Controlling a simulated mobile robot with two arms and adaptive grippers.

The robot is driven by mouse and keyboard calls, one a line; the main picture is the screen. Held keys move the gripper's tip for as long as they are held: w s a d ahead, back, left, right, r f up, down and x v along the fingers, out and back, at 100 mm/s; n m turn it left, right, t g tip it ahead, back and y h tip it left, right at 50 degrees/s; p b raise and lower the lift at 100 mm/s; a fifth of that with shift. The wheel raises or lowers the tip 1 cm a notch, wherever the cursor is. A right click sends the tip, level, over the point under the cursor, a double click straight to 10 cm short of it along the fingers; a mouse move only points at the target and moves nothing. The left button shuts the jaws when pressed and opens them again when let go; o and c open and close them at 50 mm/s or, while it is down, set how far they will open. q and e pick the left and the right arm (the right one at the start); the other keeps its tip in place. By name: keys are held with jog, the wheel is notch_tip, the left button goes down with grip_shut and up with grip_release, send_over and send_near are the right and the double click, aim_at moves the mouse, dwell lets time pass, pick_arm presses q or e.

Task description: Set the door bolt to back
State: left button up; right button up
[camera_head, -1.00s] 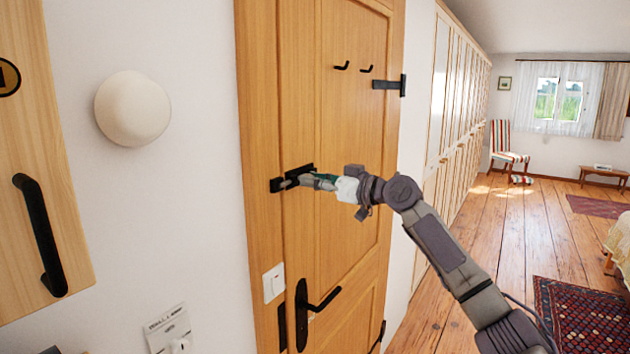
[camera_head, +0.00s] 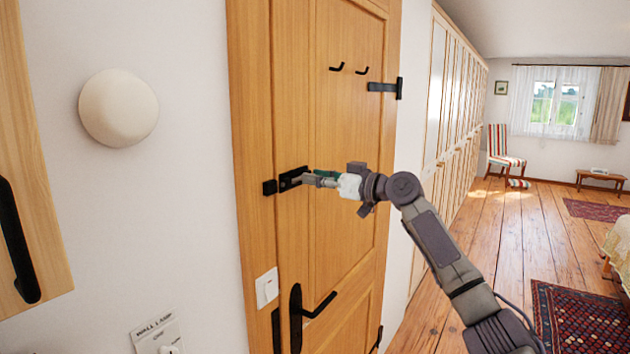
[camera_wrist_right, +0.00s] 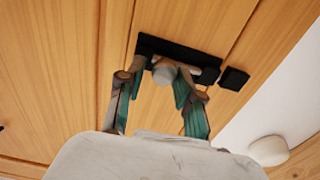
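The black door bolt (camera_head: 291,177) is mounted on the wooden door, beside a black keeper (camera_head: 269,187) at its left on the frame. In the wrist view the bolt (camera_wrist_right: 205,62) and the keeper (camera_wrist_right: 234,79) are separated by a narrow gap. A grey round knob (camera_wrist_right: 164,72) sticks out from the bolt. My right gripper (camera_head: 303,180) is at the bolt. In the wrist view its fingers (camera_wrist_right: 160,78) are spread around the knob; the right finger is close against it, and a gap shows at the left finger. My left gripper is out of view.
The black door handle (camera_head: 312,307) and a white light switch (camera_head: 267,287) are below the bolt. A round wall lamp (camera_head: 118,108) is at left. Open floor lies to the right.

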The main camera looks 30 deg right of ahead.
jog(key=shift+o, duration=0.6)
jog(key=shift+d+f, duration=0.1)
jog(key=shift+d, duration=0.05)
jog(key=v, duration=1.2)
jog(key=shift+d+f, duration=0.15)
